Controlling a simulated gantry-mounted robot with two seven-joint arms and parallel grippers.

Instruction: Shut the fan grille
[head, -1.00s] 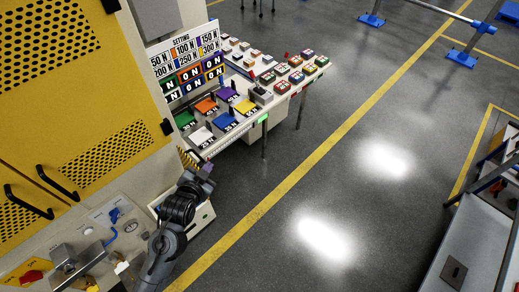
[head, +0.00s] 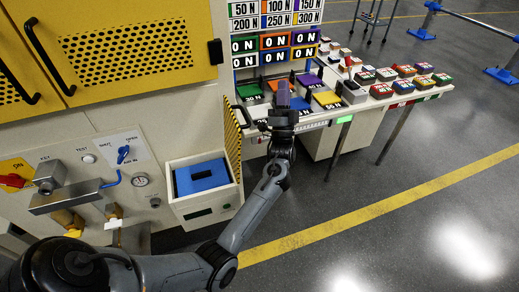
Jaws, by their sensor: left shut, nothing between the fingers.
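A narrow yellow panel with dark slats (head: 232,140), seen steeply from the side, is at the right side of the cream machine. It looks like the fan grille, and a dark handle shows at its right edge. How far it stands open I cannot tell. My left gripper (head: 283,94) is shut and empty, to the right of this panel and in front of the table with coloured pads. It looks apart from the panel. My right gripper is not in view.
Yellow perforated doors (head: 130,50) with black handles are at upper left. The table (head: 345,108) holds several coloured pads and blocks.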

